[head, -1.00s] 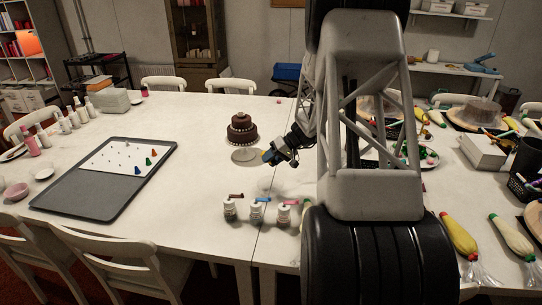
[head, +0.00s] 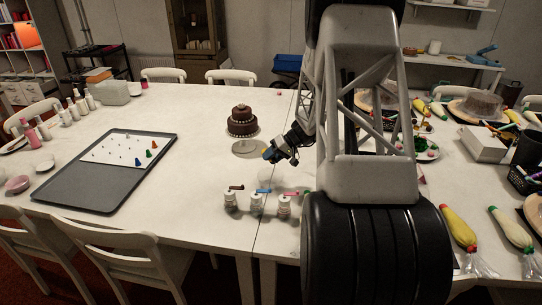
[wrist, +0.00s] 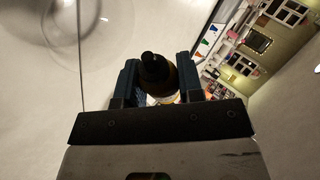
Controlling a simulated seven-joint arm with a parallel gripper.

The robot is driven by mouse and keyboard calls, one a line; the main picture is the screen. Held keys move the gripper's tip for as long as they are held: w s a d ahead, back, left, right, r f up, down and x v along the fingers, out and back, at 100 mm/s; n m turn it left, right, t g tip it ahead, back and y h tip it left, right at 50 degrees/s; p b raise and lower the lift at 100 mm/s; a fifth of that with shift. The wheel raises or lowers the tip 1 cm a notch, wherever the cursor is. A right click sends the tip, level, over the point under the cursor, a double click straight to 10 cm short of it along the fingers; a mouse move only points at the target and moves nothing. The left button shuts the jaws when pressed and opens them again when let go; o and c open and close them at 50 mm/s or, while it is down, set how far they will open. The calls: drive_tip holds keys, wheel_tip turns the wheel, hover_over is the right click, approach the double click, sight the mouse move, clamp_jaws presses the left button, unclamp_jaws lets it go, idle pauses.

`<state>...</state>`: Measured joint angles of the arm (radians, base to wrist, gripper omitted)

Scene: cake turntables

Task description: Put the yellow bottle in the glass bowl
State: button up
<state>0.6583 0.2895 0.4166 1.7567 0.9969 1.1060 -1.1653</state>
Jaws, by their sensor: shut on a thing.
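In the wrist view the bottle (wrist: 159,78) looks dark amber with a black tip and sits between the blue-black fingers (wrist: 158,85). The clear glass bowl (wrist: 95,38) shows at the upper left of the wrist view, apart from the bottle. In the head view the bowl (head: 270,184) is a faint outline on the table, below the gripper in the picture.
Several small jars (head: 257,204) stand in front of the bowl. The chocolate cake (head: 241,122) is on a stand to the left. A grey tray (head: 72,192) with small colored pieces lies further left. The table between tray and cake is clear.

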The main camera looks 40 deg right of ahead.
sight(271, 174)
drive_tip(key=shift+f, duration=4.25)
drive_tip(key=o, duration=1)
drive_tip(key=shift+r, duration=3.5)
